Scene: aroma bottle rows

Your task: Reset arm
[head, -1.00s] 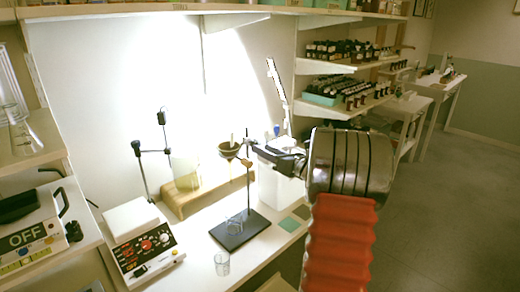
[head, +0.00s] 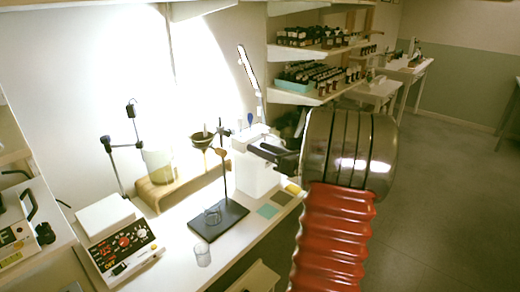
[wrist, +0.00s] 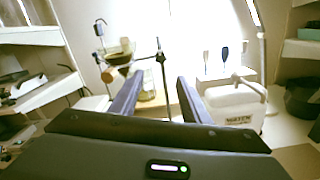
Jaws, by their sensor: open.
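My gripper (head: 278,152) is at the end of my arm, above the right part of the bench in the head view. In the wrist view its two dark fingers (wrist: 157,98) stand apart with nothing between them. A ring stand (head: 223,175) with a dark base is to its left, holding a dark bowl. A white water container (head: 254,172) stands behind the gripper in the head view. It also shows to the right of the fingers in the wrist view (wrist: 232,106).
A hotplate stirrer (head: 118,240) sits at the bench's left. Shelves of dark bottles (head: 318,74) are at the back right. Open floor (head: 440,200) lies to the right.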

